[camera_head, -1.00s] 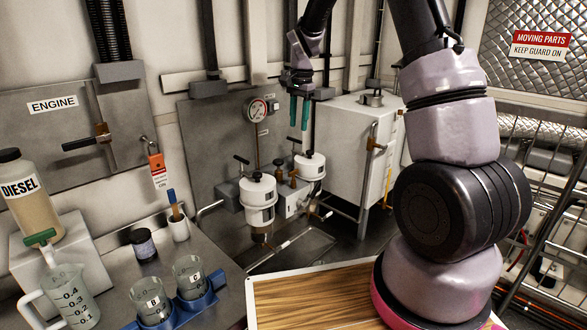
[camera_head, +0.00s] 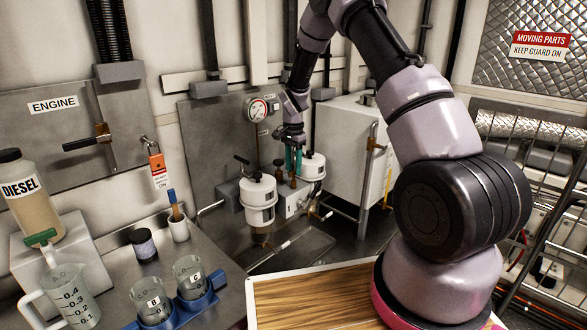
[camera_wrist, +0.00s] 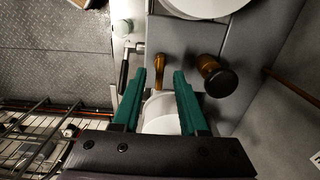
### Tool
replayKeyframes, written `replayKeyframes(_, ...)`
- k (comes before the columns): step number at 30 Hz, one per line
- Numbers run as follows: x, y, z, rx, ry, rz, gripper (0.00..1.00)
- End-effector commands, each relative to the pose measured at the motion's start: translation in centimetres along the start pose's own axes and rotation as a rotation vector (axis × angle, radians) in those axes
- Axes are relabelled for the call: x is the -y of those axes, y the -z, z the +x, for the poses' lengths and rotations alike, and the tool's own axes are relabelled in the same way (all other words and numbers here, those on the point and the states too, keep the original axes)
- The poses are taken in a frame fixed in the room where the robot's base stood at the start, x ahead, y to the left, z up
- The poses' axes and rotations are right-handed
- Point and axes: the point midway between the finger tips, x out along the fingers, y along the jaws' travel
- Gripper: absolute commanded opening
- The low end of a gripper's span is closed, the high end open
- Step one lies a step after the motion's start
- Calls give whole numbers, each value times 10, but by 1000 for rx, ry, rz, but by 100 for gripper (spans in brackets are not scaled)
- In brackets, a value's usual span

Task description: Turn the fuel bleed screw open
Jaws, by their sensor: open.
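A small brass screw-like piece (camera_wrist: 158,74), apparently the fuel bleed screw, stands on the grey block between the two white filters. It shows in the head view (camera_head: 293,183) just below my fingertips. My gripper (camera_head: 292,163) is open, its two green fingers pointing down. In the wrist view my gripper (camera_wrist: 160,76) has the brass piece between its fingertips, nearer the left one. I cannot tell whether the tips reach down around it or stay above it. No contact is visible.
A dark-topped brass knob (camera_wrist: 218,76) stands close beside my right finger in the wrist view. The left white filter (camera_head: 259,200) and right white filter (camera_head: 313,166) flank the block. A black-handled valve lever (camera_wrist: 126,72) is left of my fingers.

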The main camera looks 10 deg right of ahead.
Motion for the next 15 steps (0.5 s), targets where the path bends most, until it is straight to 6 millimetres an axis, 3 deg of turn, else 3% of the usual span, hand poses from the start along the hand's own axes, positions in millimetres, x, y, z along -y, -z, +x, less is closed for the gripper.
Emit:
replayKeyframes(11,0,0,8,0,1,-1,42)
replayKeyframes(15,0,0,8,0,0,0,0)
